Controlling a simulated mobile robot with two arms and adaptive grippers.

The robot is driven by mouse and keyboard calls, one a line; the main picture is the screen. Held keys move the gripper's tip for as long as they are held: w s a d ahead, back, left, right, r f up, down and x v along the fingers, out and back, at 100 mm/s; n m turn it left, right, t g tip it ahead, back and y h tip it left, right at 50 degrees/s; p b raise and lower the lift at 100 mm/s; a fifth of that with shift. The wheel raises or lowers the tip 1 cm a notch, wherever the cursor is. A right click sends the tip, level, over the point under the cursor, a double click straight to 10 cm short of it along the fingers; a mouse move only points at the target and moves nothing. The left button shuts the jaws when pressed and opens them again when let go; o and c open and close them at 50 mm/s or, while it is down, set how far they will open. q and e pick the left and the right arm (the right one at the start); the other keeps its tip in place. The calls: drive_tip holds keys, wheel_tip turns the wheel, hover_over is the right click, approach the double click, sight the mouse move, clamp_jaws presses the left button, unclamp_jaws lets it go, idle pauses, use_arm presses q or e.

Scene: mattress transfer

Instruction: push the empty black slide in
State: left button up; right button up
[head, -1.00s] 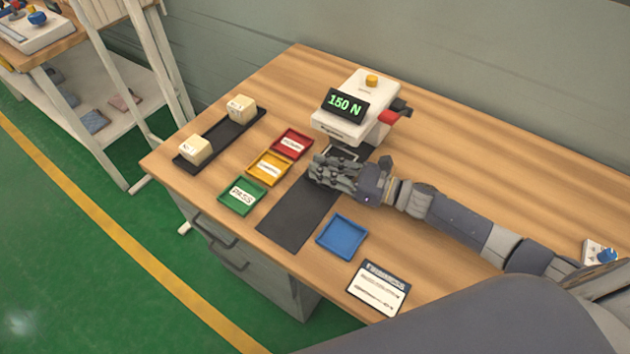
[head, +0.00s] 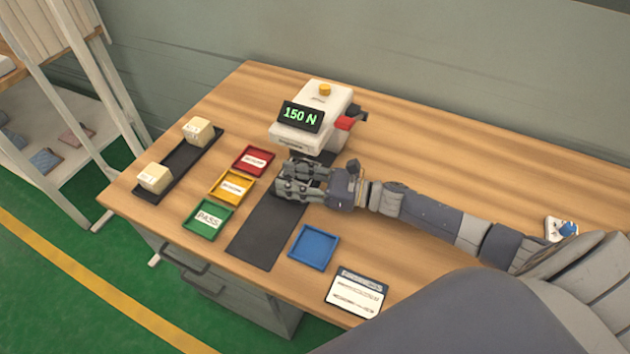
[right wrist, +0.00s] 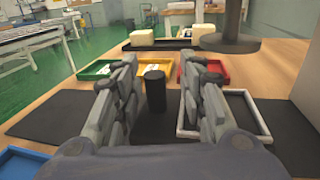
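The force tester (head: 312,117) stands at the back of the desk and its display reads 150 N. Its slide (right wrist: 230,95), dark with a pale raised rim and nothing seen on it, lies below a round dark press foot (right wrist: 231,43) in the right wrist view. My right gripper (head: 303,180) is low in front of the tester, over the far end of the black mat (head: 265,232). Its fingers are apart, with a black upright knob (right wrist: 154,92) between them. No grip on the knob shows. The gripper hides much of the slide in the head view. My left gripper is out of view.
Red (head: 253,161), yellow (head: 232,186) and green (head: 208,218) trays lie left of the mat. A blue tray (head: 314,247) and a card (head: 357,292) lie right of it. A black rack (head: 181,166) holds two cream blocks. The desk right of the tester is mostly clear.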

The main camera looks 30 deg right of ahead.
drive_tip(key=v, duration=1.1)
drive_tip(key=shift+d, duration=0.2)
